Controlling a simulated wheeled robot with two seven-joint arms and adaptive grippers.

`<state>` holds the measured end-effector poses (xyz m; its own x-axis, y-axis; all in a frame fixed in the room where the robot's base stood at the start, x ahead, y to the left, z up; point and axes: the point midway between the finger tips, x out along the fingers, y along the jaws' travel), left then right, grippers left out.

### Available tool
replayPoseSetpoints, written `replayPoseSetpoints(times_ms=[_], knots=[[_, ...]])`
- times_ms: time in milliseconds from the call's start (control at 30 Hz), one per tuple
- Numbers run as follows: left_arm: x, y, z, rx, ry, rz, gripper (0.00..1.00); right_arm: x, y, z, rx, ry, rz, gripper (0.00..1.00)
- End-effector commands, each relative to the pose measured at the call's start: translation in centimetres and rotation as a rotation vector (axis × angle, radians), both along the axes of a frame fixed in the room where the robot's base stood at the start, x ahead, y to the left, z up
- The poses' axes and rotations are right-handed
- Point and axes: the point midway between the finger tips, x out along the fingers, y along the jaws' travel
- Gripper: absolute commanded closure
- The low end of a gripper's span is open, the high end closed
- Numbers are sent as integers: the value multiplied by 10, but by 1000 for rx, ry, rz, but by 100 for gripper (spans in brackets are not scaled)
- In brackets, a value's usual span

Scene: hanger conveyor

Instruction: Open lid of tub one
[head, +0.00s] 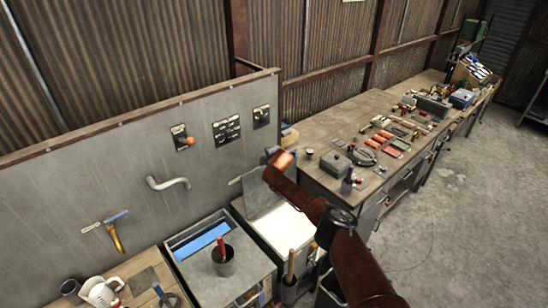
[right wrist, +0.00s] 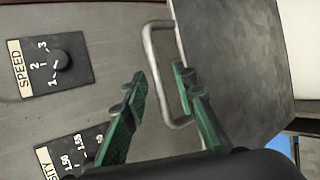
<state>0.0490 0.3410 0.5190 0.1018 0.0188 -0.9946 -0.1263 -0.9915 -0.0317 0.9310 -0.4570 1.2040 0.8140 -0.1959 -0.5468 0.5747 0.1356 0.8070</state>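A flat grey metal lid (right wrist: 235,60) with a bent-wire handle (right wrist: 163,112) fills the right part of the right wrist view. My right gripper (right wrist: 165,100) has its green fingers spread, with part of the handle showing between them. I cannot tell whether they touch it. In the head view the lid (head: 262,190) stands raised at the back of a tub with a white interior (head: 285,230). My right arm reaches to the lid's upper right, and its fingers are too small to make out there. My left gripper is out of view.
A wall panel (head: 80,180) with control knobs rises behind. A cluttered workbench (head: 350,105) runs right; the floor (head: 450,210) there is clear.

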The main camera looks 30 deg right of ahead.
Motion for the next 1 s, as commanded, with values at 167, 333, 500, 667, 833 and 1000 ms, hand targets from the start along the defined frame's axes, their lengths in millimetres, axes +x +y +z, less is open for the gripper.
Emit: replayPoseSetpoints(times_ms=[167,333,500,667,833,1000], knots=[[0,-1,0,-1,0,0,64,-13,2,10,-4,-6,0,74],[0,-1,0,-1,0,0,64,-28,5,20,-4,-6,-1,74],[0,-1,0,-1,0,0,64,-47,9,33,-5,-6,-2,74],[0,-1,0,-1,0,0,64,-65,14,45,-5,-7,-1,74],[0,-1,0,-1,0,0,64,-79,18,54,-4,-5,-2,74],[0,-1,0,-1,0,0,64,-86,20,59,-4,-6,-2,74]])
